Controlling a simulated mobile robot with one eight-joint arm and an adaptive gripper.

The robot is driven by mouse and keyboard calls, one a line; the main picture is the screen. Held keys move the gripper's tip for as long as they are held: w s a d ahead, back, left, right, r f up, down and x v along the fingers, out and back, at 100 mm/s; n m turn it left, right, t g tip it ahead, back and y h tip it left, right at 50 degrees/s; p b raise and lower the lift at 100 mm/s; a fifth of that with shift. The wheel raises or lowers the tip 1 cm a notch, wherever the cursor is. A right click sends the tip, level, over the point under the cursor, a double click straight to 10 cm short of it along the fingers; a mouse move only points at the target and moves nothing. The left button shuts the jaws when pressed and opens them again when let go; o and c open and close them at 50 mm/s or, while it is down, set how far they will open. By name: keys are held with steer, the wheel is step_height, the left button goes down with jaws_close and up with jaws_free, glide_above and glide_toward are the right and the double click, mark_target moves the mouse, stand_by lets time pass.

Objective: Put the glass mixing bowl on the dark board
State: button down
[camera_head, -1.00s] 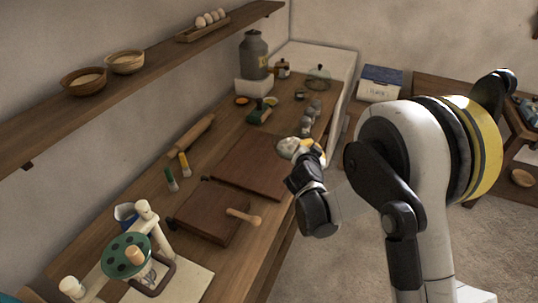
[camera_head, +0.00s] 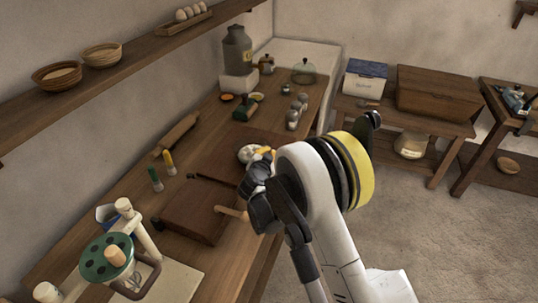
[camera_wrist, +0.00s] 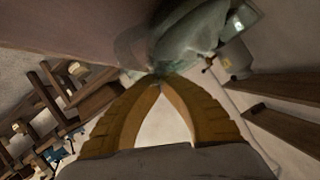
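The glass mixing bowl, small and greyish in the head view (camera_head: 247,153), is at the tips of my gripper (camera_head: 264,152). In the wrist view, the clear greenish glass (camera_wrist: 188,35) lies just beyond my yellow fingers (camera_wrist: 158,80), whose tips come together at its edge. The bowl appears held, tilted, above the bare larger dark board (camera_head: 233,142); its exact height is unclear. My arm hides the board's right part. A second, smaller dark board (camera_head: 195,212) lies nearer on the counter.
A green-topped device (camera_head: 105,258) stands in front.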

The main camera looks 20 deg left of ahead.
steer(key=shift+r, duration=0.15)
steer(key=c, duration=2.1)
jaws_free()
steer(key=shift+c, duration=0.2)
steer(key=o, duration=0.5)
steer(key=shift+s+r, duration=0.15)
steer(key=shift+s, duration=0.25)
steer(key=p+v, duration=0.1)
steer(key=v, duration=1)
steer(key=shift+s+d+p, duration=0.1)
steer(key=shift+p, duration=0.3)
steer(key=shift+r, duration=0.1)
